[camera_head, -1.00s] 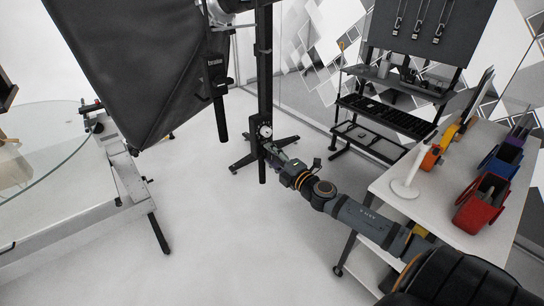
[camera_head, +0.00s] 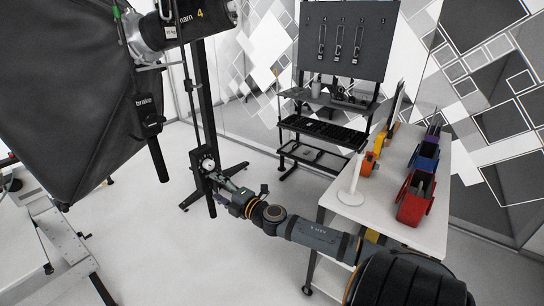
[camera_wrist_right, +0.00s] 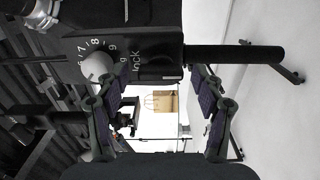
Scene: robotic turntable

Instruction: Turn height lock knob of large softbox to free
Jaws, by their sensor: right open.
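The large black softbox (camera_head: 60,90) fills the upper left of the head view. Its dark vertical stand (camera_head: 203,95) carries a black lock block with a white round dial (camera_head: 208,165) and a black rod handle (camera_head: 211,206) pointing down. In the right wrist view, the dial (camera_wrist_right: 97,66) has numbers around it, the block reads "lock", and the handle (camera_wrist_right: 235,54) points right. My right gripper (camera_head: 222,182) is just beside the block. Its fingers (camera_wrist_right: 160,82) are open, with nothing visible between them; contact with the block cannot be told. My left gripper is out of view.
A second handle labelled "brake" (camera_head: 148,115) hangs near the softbox. A white table (camera_head: 432,195) with red and blue bins stands at right, close to my right arm. A tool rack (camera_head: 335,130) stands behind. The floor between has free room.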

